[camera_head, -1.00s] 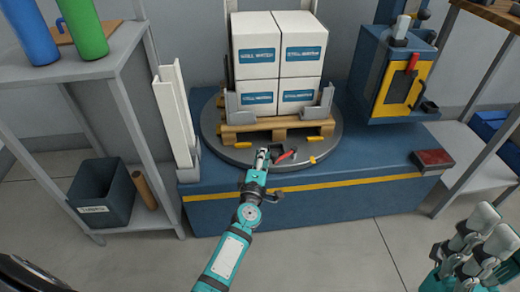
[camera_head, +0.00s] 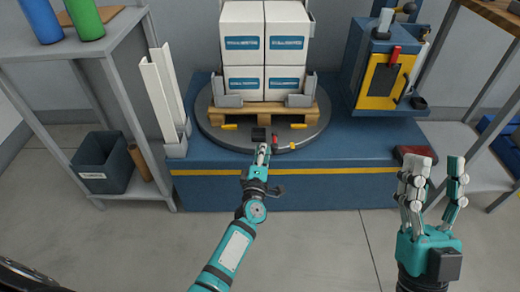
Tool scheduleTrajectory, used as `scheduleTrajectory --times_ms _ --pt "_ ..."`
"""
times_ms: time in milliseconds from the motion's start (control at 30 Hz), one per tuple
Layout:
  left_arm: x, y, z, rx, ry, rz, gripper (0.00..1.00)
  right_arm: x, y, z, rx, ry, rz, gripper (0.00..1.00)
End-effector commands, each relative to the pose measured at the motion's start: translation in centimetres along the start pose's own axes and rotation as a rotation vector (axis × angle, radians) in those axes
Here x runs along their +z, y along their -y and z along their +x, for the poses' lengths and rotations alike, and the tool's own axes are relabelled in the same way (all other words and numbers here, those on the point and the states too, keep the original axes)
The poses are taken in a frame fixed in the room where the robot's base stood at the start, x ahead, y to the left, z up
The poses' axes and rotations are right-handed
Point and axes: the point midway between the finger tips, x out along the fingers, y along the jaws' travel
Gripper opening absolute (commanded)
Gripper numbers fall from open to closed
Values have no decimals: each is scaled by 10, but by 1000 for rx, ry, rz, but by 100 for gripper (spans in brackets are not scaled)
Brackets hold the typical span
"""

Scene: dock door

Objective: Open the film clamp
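A small black block (camera_head: 261,134) with a red lever (camera_head: 275,140) beside it sits at the front edge of the round turntable (camera_head: 318,135); I take these as the film clamp. My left gripper (camera_head: 263,152) is just in front of the block, its fingertips close to or touching it and left of the red lever. I cannot tell whether its fingers are open or shut, or whether they touch the lever. My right gripper (camera_head: 437,170) is raised at the right, fingers pointing up, open and empty, far from the clamp.
White boxes (camera_head: 241,45) stand on a wooden pallet (camera_head: 222,113) on the turntable. A blue unit with a yellow-framed door (camera_head: 382,80) stands right. A grey shelf (camera_head: 100,55) is at left; floor in front is clear.

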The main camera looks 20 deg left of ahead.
Motion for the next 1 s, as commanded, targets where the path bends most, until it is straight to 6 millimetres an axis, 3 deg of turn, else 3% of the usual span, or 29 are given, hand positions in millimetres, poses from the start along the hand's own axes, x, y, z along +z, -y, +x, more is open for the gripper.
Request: scheduleTrajectory --times_ms 33,300,1000 --pt "11 0 -1 -5 18 -4 0 2 0 0 0 14 -1 40" --pt "20 0 -2 -6 25 -5 0 9 -1 0 2 55 -3 40" --pt "14 -2 0 0 11 -2 0 10 -1 0 1 61 -2 40"
